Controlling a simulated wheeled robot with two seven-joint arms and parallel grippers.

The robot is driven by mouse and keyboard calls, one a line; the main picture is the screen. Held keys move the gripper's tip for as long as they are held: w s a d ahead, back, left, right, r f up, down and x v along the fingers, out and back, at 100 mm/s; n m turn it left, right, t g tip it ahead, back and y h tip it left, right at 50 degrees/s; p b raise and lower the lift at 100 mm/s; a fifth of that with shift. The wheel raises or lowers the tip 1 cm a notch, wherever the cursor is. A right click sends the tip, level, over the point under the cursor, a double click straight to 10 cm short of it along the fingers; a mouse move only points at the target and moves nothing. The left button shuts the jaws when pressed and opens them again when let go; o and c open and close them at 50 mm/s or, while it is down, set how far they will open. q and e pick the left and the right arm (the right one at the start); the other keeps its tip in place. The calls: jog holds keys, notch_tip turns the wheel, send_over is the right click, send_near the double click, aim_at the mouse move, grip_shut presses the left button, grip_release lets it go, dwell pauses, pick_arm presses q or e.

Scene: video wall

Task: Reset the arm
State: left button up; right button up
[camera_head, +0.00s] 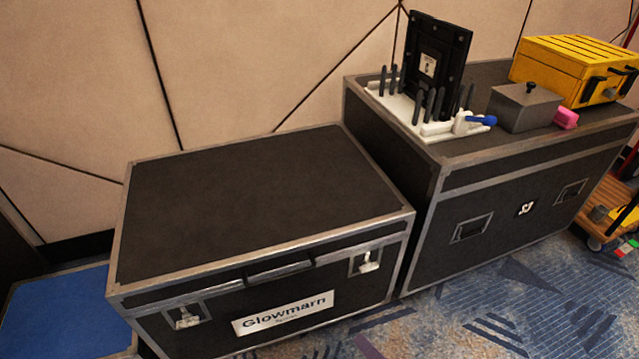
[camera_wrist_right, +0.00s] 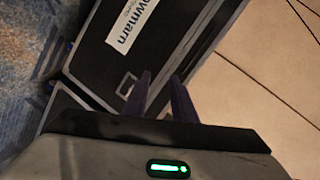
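Neither arm nor gripper shows in the head view. In the right wrist view, the two dark fingers of my right gripper (camera_wrist_right: 160,78) point up from the bottom. Their tips stand apart with a gap between them, and nothing is held in the gap. Behind the fingers is the low black case (camera_wrist_right: 190,45) with the white "Glowmarn" label, which also shows in the head view (camera_head: 260,200). The fingers appear clear of the case, though the distance is hard to tell. My left gripper is in no view.
A taller black case (camera_head: 540,175) on the right carries a white holder (camera_head: 425,122) with black rods and an upright black panel (camera_head: 437,55), a grey box (camera_head: 523,106), a pink block (camera_head: 565,117) and a yellow toolbox (camera_head: 575,68). The low case's top is bare. A beige wall stands behind.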

jog(key=s+d+r+n+g+h, duration=0.5)
jog(key=s+d+n+g+h, duration=0.3)
jog(key=s+d, duration=0.45)
pick_arm(q)
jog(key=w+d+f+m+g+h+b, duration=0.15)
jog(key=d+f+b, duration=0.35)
jog(key=b, duration=0.6)
pick_arm(e)
jog(key=w+a+f+n+t+y, duration=0.25)
jog(key=w+a+f+y, duration=0.3)
jog(key=a+f, duration=0.7)
pick_arm(q)
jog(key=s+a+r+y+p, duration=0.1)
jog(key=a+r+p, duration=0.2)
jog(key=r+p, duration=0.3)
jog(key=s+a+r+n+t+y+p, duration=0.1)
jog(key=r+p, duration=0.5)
jog(key=p, duration=1.1)
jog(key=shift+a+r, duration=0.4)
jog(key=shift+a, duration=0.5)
pick_arm(e)
jog(key=d+r+t+h, duration=0.1)
jog(key=d+r, duration=0.1)
jog(key=r, duration=0.5)
jog(key=s+d+r+m+t+h, duration=0.1)
jog(key=d+r, duration=0.2)
jog(key=r, duration=0.4)
jog(key=shift+s+d+r, duration=0.25)
jog(key=shift+s+d, duration=0.05)
jog(key=shift+d, duration=0.05)
